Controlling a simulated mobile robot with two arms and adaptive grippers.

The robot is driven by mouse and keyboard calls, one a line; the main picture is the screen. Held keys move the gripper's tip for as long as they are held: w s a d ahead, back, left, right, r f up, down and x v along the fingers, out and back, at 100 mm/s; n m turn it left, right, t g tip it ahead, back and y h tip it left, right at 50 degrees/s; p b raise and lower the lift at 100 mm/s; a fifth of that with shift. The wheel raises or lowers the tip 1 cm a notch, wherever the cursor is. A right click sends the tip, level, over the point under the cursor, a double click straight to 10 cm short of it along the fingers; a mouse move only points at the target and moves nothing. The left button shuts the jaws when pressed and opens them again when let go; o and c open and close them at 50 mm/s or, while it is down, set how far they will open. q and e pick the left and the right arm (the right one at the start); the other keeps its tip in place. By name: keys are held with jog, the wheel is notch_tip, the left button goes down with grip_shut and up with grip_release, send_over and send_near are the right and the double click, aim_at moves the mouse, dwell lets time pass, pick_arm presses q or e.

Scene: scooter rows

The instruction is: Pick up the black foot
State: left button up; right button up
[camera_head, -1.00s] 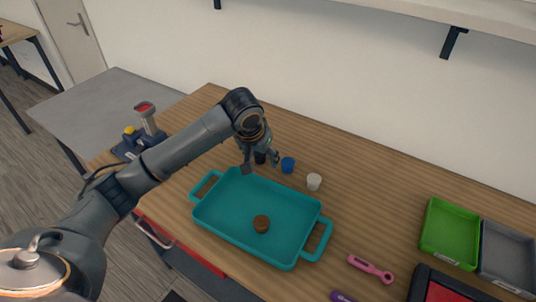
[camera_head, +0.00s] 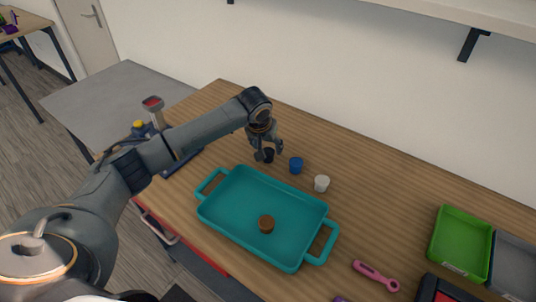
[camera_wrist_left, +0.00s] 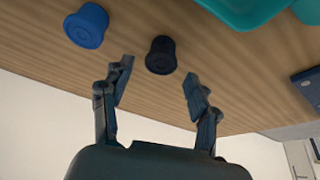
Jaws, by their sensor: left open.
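The black foot (camera_wrist_left: 161,55) is a small dark cylinder standing on the wooden table. In the head view the black foot (camera_head: 268,155) is at the tips of my left gripper (camera_head: 269,153), partly covered by it. In the left wrist view my left gripper (camera_wrist_left: 157,85) is open, with the foot just beyond and between its fingertips, not gripped. A blue foot (camera_head: 296,165) stands beside it, and also shows in the left wrist view (camera_wrist_left: 86,25). A white foot (camera_head: 322,183) stands further right. My right gripper is not in view.
A pink tool (camera_head: 376,276) and green bin (camera_head: 460,242) are at right. A press-like device (camera_head: 155,115) stands at left. Table behind the feet is clear.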

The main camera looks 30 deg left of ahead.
aim_at(268, 151)
pick_arm(q)
jog(key=x, duration=0.4)
jog(key=shift+f+p, duration=0.1)
jog(key=shift+p, duration=0.2)
jog(key=c, duration=1.2)
